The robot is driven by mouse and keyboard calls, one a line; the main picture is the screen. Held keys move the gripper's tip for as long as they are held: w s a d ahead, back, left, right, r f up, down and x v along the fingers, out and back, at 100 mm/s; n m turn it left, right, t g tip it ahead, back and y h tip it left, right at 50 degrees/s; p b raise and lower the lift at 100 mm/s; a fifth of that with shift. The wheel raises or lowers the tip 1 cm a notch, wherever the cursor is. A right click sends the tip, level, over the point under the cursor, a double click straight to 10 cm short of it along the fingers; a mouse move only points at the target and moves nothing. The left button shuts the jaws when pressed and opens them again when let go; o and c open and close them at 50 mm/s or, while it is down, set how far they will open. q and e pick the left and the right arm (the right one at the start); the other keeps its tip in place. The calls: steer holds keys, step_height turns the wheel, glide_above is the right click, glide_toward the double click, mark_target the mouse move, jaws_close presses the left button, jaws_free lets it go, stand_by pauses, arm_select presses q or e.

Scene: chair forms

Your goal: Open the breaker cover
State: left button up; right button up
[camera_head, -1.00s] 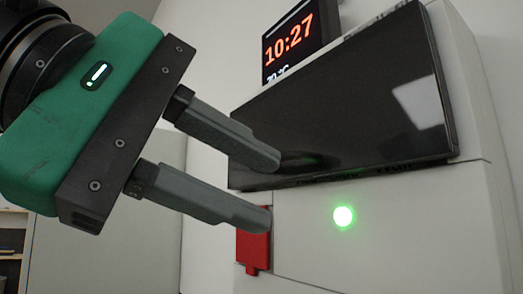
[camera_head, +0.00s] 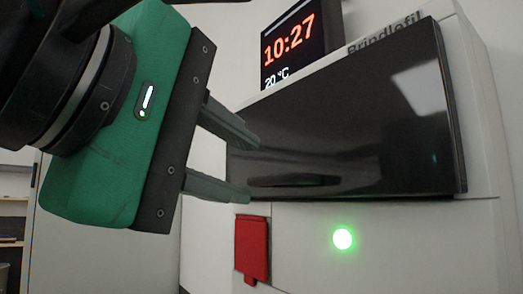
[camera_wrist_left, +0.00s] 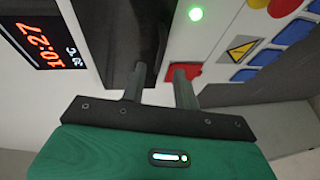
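The glossy black cover (camera_head: 370,110) spans the upper front of a light grey cabinet, with a dark handle (camera_head: 295,181) near its lower left edge. It appears to lie down against the front. My left gripper (camera_head: 253,168) is open, its two grey fingers apart with nothing seen between them. The fingertips overlap the cover's left end in the head view, left of the handle; I cannot tell whether they touch it. In the left wrist view, the fingers (camera_wrist_left: 160,77) point toward the dark cover (camera_wrist_left: 139,30) and the red flap. My right gripper is out of view.
A red flap (camera_head: 252,247) hangs below the cover's left corner. A lit green lamp (camera_head: 343,239) is beside it. A clock display (camera_head: 290,42) stands behind. The left wrist view shows a yellow warning sign (camera_wrist_left: 241,47) and several blue panels (camera_wrist_left: 267,55).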

mark_target(265, 180)
arm_select(q)
steer(key=p+x, duration=0.1)
steer(key=x, duration=0.4)
steer(key=shift+p, duration=0.35)
steer(key=shift+s, duration=0.1)
jaws_close()
